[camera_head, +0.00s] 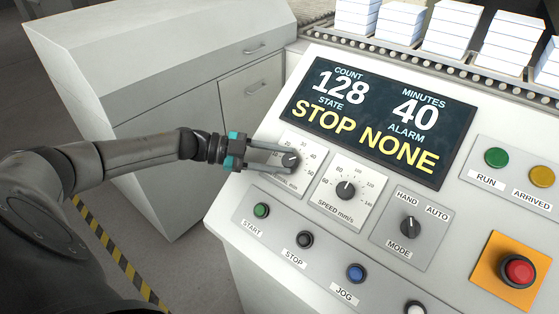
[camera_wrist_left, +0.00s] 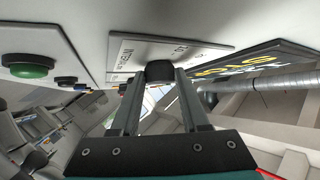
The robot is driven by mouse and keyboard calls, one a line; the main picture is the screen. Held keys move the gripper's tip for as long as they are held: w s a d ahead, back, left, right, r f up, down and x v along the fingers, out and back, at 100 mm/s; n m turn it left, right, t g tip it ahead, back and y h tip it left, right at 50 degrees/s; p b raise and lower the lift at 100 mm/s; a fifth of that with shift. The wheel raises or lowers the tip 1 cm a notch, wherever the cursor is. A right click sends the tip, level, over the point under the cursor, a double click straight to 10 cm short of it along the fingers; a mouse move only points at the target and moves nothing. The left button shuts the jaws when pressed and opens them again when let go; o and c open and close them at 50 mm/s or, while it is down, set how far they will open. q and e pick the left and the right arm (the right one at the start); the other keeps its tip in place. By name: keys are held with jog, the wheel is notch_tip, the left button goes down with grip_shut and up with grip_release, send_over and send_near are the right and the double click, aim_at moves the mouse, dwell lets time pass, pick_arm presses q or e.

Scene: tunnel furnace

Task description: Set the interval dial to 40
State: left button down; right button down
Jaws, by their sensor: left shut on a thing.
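The interval dial (camera_head: 290,160) is a small dark knob on a white scale plate at the left of the sloped control panel. My left gripper (camera_head: 283,158) reaches in from the left and is shut on this knob. In the left wrist view the dark knob (camera_wrist_left: 159,71) sits between the two fingertips, with the tilted white plate behind it. The fingers hide part of the scale, and I cannot read the pointer. The display (camera_head: 379,123) shows COUNT 128, MINUTES 40, STATE STOP and ALARM NONE. My right gripper is not in view.
The speed dial (camera_head: 345,190) is just right of the interval dial, and the mode switch (camera_head: 410,227) farther right. Start (camera_head: 261,210), stop (camera_head: 305,240) and jog (camera_head: 355,272) buttons lie below. A red emergency button (camera_head: 518,270) is at the lower right. White stacks stand on a conveyor behind.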

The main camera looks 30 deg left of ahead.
pick_arm(q)
jog(key=shift+c, duration=2)
grip_release()
jog(key=v, duration=1.5)
jog(key=shift+p, duration=0.3)
jog(key=shift+a, duration=0.1)
